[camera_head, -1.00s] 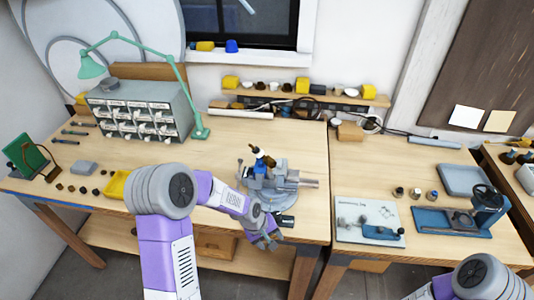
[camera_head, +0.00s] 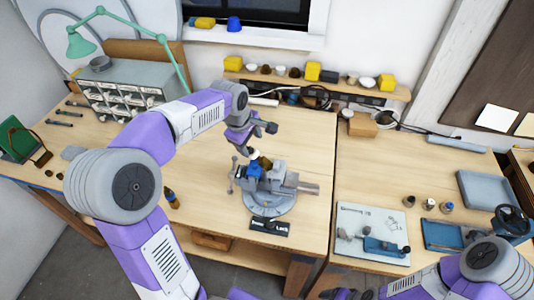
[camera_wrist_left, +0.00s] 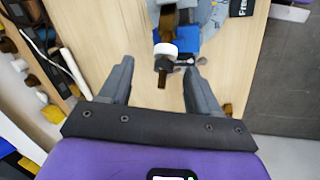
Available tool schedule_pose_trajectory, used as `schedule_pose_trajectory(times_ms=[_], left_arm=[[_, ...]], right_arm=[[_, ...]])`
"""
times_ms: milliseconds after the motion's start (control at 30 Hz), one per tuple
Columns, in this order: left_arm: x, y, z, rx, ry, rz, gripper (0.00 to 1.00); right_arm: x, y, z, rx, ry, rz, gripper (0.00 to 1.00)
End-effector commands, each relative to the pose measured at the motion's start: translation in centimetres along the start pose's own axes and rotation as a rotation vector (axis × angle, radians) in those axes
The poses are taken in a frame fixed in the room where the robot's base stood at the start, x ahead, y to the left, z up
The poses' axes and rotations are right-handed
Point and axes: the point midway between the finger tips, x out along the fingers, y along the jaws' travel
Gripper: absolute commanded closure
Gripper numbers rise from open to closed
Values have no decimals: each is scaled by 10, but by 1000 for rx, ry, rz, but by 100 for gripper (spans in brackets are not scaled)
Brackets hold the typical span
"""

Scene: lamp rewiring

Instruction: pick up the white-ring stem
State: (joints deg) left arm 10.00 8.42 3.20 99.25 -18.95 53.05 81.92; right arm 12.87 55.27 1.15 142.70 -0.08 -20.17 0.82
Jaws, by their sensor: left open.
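The white-ring stem (camera_wrist_left: 165,49) is brown with a white collar and stands out of the blue-jawed vise (camera_head: 282,185). In the head view the stem (camera_head: 265,161) shows just below my left gripper (camera_head: 259,140). In the left wrist view my left gripper (camera_wrist_left: 158,66) is open and empty, with the stem's near end between its fingertips, apart from both. I cannot tell how deep the stem sits in the vise. Of my right gripper (camera_head: 345,293), only dark parts show at the bottom edge; its jaws cannot be read.
A black label plate (camera_head: 270,226) lies in front of the vise. The drawer cabinet (camera_head: 125,90) and green lamp (camera_head: 82,43) are at the back left.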

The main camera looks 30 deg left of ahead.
Motion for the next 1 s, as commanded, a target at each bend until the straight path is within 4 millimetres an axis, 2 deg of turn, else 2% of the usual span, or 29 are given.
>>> schedule_pose_trajectory(times_ms=[400,533,733,1000], left_arm=[[57,-4,5,1,-1,-3,38],[65,-3,5,0,-2,-2,38],[65,-3,5,1,-1,-1,38],[65,-3,5,1,-1,-1,78]], right_arm=[[0,0,0,0,0,0,23],[0,0,0,0,0,0,23],[0,0,0,0,0,0,23],[0,0,0,0,0,0,23]])
